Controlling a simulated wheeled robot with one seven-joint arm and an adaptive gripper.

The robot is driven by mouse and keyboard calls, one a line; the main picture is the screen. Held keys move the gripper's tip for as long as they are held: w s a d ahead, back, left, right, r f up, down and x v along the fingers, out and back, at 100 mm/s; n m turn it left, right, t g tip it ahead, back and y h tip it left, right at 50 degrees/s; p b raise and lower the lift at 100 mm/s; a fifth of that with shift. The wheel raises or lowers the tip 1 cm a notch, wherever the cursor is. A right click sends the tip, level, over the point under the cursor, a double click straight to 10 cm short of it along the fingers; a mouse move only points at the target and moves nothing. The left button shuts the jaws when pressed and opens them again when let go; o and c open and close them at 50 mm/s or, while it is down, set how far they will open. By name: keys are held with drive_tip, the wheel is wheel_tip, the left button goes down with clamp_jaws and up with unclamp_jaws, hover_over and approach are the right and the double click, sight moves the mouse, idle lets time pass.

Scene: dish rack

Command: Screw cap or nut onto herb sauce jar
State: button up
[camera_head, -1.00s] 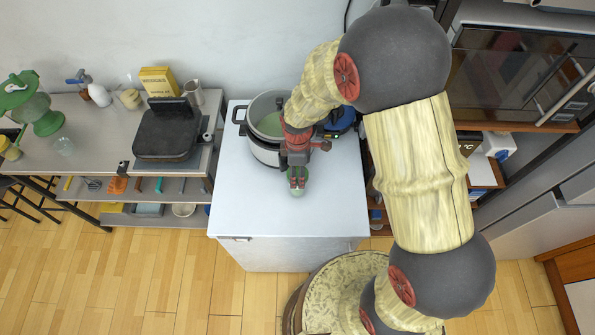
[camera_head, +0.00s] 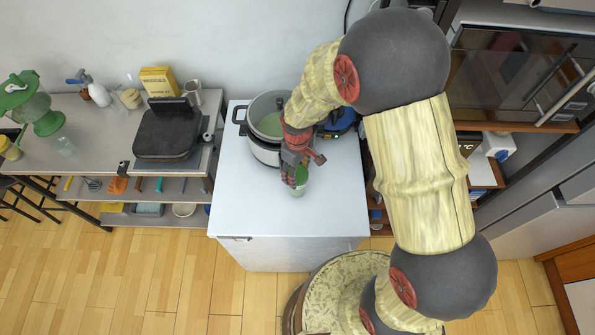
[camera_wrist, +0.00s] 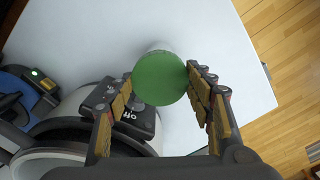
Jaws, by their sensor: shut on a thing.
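The herb sauce jar (camera_head: 298,191) stands on the white worktop, a small pale green jar near the front of the cooker. A round green cap (camera_wrist: 160,78) sits at its top, seen face-on in the wrist view and covering most of the jar below. My gripper (camera_head: 296,178) is over the jar, with its fingers at the cap. In the wrist view my gripper (camera_wrist: 161,87) has one finger on each side of the cap and is shut on it. The cap appears to lie on the jar's mouth; the threads are hidden.
A rice cooker (camera_head: 265,150) stands just behind my gripper. A blue-and-black device (camera_wrist: 28,90) is beside it. The white worktop (camera_head: 240,205) is clear to the left and in front. A side table at left holds a black grill (camera_head: 167,132).

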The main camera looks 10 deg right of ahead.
drive_tip(key=shift+m, duration=0.9)
drive_tip(key=m, duration=0.3)
drive_tip(key=shift+m, duration=0.8)
drive_tip(key=m, duration=0.3)
drive_tip(key=shift+m, duration=0.8)
drive_tip(key=m, duration=0.4)
drive_tip(key=shift+m, duration=0.3)
